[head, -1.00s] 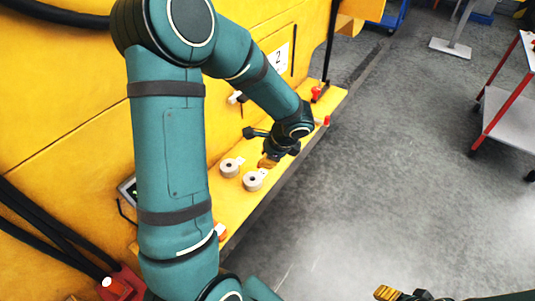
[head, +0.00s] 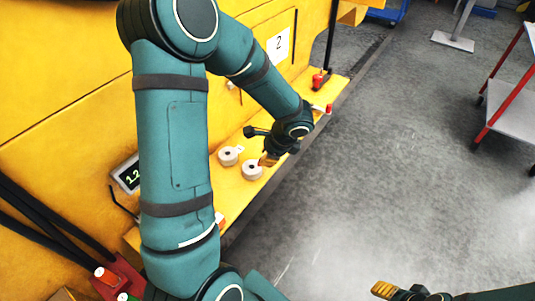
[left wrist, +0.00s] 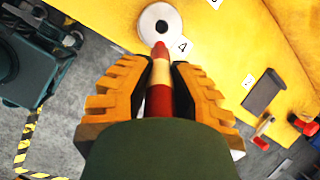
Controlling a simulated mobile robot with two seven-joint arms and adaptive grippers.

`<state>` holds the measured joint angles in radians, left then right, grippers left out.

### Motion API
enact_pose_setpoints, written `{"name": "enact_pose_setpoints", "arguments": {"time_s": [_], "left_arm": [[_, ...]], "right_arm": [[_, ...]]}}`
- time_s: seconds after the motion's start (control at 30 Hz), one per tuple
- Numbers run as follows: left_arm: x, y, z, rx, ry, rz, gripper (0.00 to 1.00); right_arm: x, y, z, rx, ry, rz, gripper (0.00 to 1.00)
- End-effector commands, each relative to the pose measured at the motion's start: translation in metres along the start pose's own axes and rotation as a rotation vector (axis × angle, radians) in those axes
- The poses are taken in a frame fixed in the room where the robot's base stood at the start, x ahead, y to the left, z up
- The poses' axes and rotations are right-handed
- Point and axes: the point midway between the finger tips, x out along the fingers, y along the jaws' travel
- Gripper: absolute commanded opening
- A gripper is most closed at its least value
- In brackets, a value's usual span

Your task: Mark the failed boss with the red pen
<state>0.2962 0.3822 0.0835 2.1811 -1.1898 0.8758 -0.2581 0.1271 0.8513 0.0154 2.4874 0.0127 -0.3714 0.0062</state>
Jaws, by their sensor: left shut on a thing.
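My left gripper (left wrist: 160,95) is shut on a red pen (left wrist: 160,72) with a pale yellow band. The pen's red tip lies at the lower edge of a round whitish boss (left wrist: 160,22) with a dark centre hole, beside a tag marked A (left wrist: 182,46). I cannot tell whether the tip touches it. In the head view my left gripper (head: 268,159) is over the yellow ledge, close to the nearer boss (head: 252,171); a second boss (head: 228,156) is just left of it. No failure mark is readable. My right gripper (head: 398,292) is at the bottom edge, partly cut off.
The yellow ledge (head: 230,200) runs along a yellow machine wall with a "2" sign (head: 279,44). A small display (head: 128,173) reads about 1.2. Red fittings (head: 318,80) stand at the ledge's far end. A red-framed cart (head: 510,100) stands right; the grey floor between is clear.

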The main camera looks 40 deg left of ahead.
Motion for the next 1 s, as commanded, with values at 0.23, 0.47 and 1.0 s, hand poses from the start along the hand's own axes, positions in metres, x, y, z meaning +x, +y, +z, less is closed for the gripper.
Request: {"name": "enact_pose_setpoints", "arguments": {"time_s": [0.23, 0.47, 1.0], "left_arm": [[0.0015, 0.0003, -0.0006, 0.000, 0.001, 0.000, 0.00], [0.0044, 0.0009, -0.0019, 0.002, 0.002, 0.000, 0.00], [0.0065, 0.0014, -0.0031, 0.004, 0.004, 0.000, 0.00]], "right_arm": [[0.0017, 0.0006, 0.0006, 0.000, -0.001, 0.000, 0.50], [0.0048, 0.0018, 0.0021, -0.001, -0.004, -0.001, 0.50], [0.0071, 0.0027, 0.0036, -0.002, -0.007, -0.001, 0.50]]}}
